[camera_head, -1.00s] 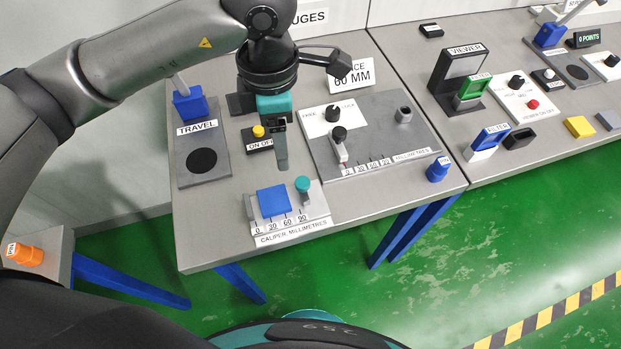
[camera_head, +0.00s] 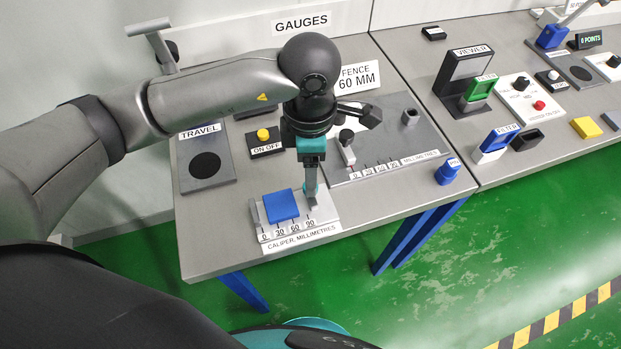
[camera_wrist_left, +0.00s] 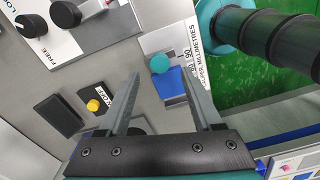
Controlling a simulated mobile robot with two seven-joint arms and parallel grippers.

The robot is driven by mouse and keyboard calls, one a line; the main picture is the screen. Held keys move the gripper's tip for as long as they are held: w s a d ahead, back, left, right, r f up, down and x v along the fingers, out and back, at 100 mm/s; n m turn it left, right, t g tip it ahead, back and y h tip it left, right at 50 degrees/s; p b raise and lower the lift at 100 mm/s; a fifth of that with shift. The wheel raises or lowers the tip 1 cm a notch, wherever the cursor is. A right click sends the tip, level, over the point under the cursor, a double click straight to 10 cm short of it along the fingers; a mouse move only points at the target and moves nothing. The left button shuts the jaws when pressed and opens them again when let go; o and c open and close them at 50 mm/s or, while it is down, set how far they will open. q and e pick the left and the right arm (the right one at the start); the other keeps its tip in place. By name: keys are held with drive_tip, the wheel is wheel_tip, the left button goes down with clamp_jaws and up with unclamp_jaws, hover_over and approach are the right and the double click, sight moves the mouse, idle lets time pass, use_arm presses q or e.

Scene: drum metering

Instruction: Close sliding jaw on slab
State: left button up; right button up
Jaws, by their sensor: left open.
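The caliper (camera_head: 329,230) is a light plate at the front of the near bench, with a scale marked 0 to 90. The blue slab (camera_head: 281,206) lies on it beside the fixed jaw (camera_head: 255,211) at its left end. My left gripper (camera_head: 312,196) points down over the sliding jaw at the right part of the scale and mostly hides it. In the left wrist view the jaw's teal knob (camera_wrist_left: 160,63) shows between the tips of the open fingers (camera_wrist_left: 158,73), with the slab (camera_wrist_left: 169,84) beyond. I cannot tell whether the fingers touch the knob.
Behind the caliper are the ON OFF box with a yellow button (camera_head: 263,134), the TRAVEL plate (camera_head: 222,165) and the grey fence plate (camera_head: 385,139) with knobs. A blue round piece (camera_head: 447,172) stands near the right front edge. The bench front edge runs close to the caliper.

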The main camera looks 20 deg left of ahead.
use_arm(q)
drive_tip(key=shift+f, duration=2)
drive_tip(key=shift+c, duration=0.3)
